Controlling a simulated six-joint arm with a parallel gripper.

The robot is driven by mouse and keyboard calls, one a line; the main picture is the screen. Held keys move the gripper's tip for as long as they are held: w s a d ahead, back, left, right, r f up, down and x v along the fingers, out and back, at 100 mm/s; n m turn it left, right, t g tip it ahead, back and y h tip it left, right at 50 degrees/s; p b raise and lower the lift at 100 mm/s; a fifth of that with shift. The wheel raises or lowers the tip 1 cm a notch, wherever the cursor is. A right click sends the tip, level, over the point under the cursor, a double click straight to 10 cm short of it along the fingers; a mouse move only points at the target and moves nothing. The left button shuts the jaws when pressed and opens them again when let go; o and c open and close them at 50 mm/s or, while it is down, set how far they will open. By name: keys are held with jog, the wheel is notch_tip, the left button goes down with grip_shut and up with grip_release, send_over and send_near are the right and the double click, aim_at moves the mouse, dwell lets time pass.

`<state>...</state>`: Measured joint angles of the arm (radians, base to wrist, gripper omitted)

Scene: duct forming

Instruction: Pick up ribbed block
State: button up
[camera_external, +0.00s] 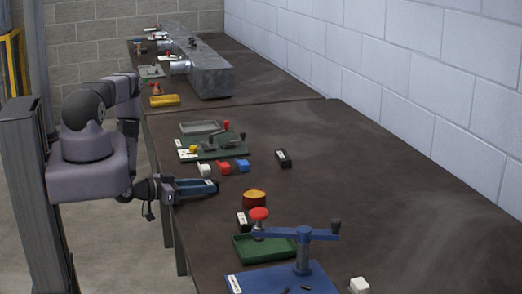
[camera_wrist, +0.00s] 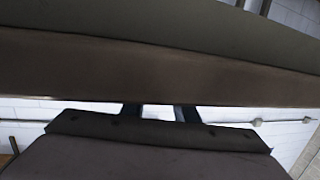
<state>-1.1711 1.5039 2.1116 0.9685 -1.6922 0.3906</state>
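I cannot tell which thing is the ribbed block; no ribs are clear at this size. In the external view, a white block (camera_external: 204,169), a red block (camera_external: 223,168) and a blue block (camera_external: 242,165) stand in a row on the dark table. A black block with a pale label (camera_external: 284,158) lies to their right. My gripper (camera_external: 214,186) is low at the table's left edge, just in front of the row and apart from it. In the wrist view, the two fingers of my gripper (camera_wrist: 159,112) stand apart with nothing seen between them. No block shows there.
A green board with a lever fixture (camera_external: 210,146) lies behind the row. A red-and-yellow round part (camera_external: 254,200), a green tray (camera_external: 263,248) and a blue press (camera_external: 303,255) are nearer. The table's right side is clear (camera_external: 380,180) up to the block wall.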

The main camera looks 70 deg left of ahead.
grip_shut()
jog(key=shift+r, duration=0.1)
notch_tip(320, 180, up, 10)
jog(key=p, duration=0.8)
